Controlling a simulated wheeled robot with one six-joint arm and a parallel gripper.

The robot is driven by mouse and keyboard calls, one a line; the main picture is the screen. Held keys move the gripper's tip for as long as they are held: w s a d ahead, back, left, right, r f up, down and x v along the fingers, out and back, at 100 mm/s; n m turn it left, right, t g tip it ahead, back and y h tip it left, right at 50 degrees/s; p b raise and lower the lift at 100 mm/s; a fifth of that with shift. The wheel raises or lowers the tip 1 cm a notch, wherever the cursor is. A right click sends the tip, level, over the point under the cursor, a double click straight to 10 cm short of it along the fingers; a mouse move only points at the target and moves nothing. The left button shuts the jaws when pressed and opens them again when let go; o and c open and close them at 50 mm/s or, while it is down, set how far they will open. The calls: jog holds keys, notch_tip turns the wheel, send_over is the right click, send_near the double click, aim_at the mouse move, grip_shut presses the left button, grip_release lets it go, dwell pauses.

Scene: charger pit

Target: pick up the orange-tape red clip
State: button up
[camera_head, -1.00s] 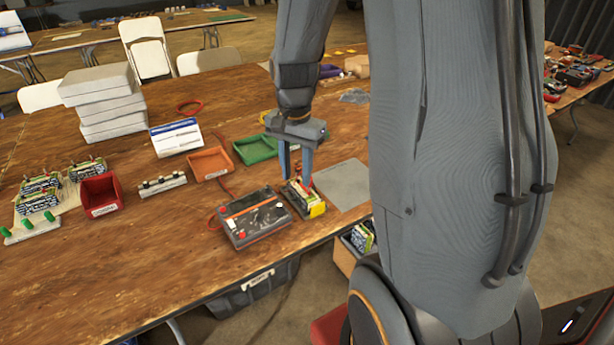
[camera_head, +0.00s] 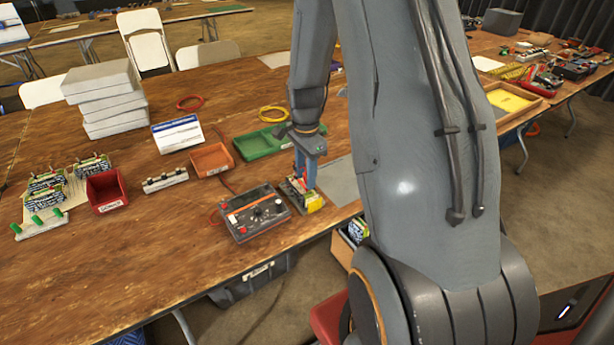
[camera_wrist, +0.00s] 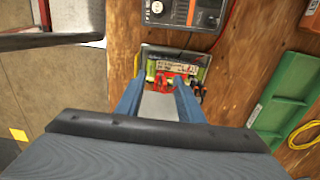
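A small battery board (camera_head: 300,194) with a yellow end stands beside the multimeter near the table's front edge. In the wrist view the board (camera_wrist: 150,62) shows red clips (camera_wrist: 172,80) at its near side, just ahead of my fingertips. Contact is unclear.
The multimeter (camera_head: 252,212) stands close to the left of the board. An orange tray (camera_head: 212,160), a green tray (camera_head: 262,143) and a red bin (camera_head: 104,190) lie farther back and left. A grey mat (camera_head: 338,180) lies right of the board.

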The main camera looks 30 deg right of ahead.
jog(key=shift+f, duration=0.6)
grip_shut()
jog(key=shift+r+b, duration=1.05)
jog(key=shift+r, duration=4)
